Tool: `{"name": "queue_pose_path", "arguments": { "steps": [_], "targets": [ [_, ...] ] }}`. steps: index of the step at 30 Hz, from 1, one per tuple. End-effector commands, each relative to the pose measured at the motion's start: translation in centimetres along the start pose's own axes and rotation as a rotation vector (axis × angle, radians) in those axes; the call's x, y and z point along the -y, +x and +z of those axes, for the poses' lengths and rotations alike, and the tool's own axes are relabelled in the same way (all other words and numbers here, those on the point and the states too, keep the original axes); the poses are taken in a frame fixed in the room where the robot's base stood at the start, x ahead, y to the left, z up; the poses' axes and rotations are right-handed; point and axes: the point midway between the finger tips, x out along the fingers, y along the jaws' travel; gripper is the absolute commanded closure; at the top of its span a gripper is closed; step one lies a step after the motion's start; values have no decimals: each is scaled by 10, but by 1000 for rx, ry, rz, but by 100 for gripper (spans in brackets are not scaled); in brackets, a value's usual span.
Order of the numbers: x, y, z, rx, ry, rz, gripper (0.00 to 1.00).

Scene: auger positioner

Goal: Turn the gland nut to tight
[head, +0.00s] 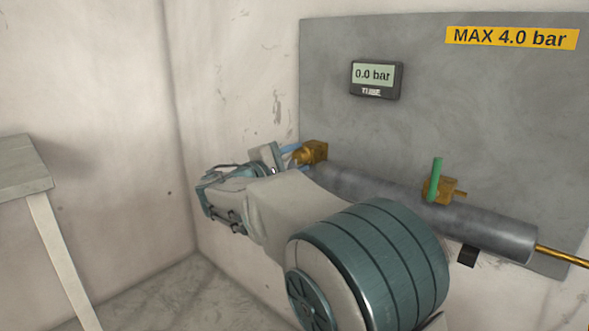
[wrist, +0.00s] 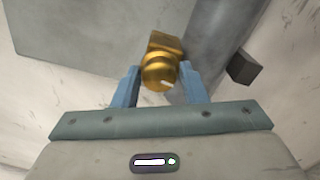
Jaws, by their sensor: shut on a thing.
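The gland nut (head: 300,155) is a round brass piece on a brass block (head: 317,150) at the left end of the grey tube. In the wrist view the nut (wrist: 158,73) shows its round face, with a short pale mark low on it, and the block (wrist: 166,42) sits behind. My gripper (head: 296,158) is at the nut, with one blue finger on each side; it also shows in the wrist view (wrist: 159,78). It is shut on the nut. My wrist and fingers partly hide the nut in the head view.
The grey tube (head: 420,207) runs along a grey wall panel (head: 450,100). A brass valve (head: 443,190) with an upright green lever (head: 435,178) sits on it. A display (head: 375,79) reads 0.0 bar. A yellow label (head: 511,38) says MAX 4.0 bar. A table (head: 22,168) stands at left.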

Motion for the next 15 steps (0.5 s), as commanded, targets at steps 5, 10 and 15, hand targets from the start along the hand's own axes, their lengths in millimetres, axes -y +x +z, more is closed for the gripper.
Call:
{"name": "queue_pose_path", "arguments": {
  "steps": [5,10,15],
  "targets": [
    [-2,-1,-1,-3,65,6,84],
    [-3,-1,0,-2,93,7,84],
    [-4,-1,0,-2,100,7,84]
  ]
}}
